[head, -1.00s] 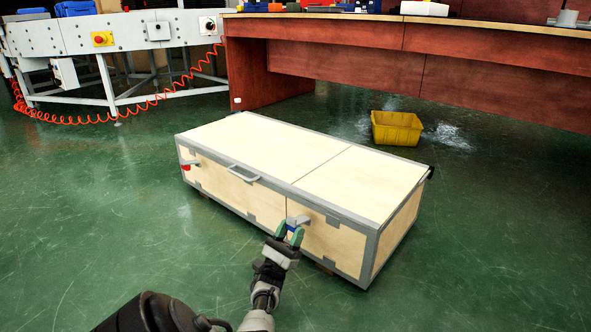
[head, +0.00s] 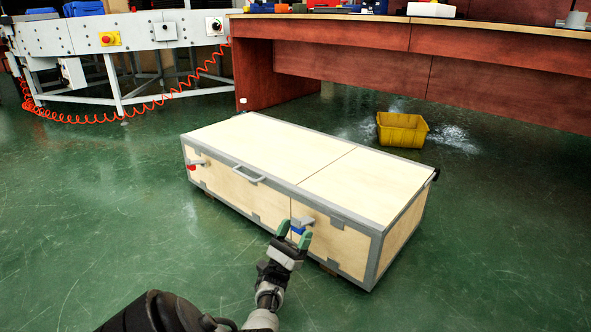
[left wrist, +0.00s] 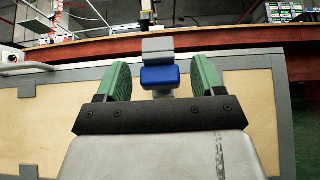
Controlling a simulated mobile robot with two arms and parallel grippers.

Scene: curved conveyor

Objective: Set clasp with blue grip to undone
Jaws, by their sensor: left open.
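The clasp with the blue grip (head: 298,229) sits on the front face of a pale wooden case (head: 340,189) with grey edging. In the left wrist view the blue grip (left wrist: 160,77) lies beyond and between my green fingertips, with a grey metal plate above it. My left gripper (head: 294,236) is open in front of the clasp, with a finger on either side and a gap to the grip on both sides. A second clasp with a red grip (head: 192,167) is at the left end of the same face. My right gripper is not in view.
A grey handle (head: 248,174) stands out from the case between the clasps. A yellow bin (head: 402,129) is on the green floor behind it. A red-brown bench (head: 480,84) and a conveyor (head: 130,38) stand at the back. Floor in front is clear.

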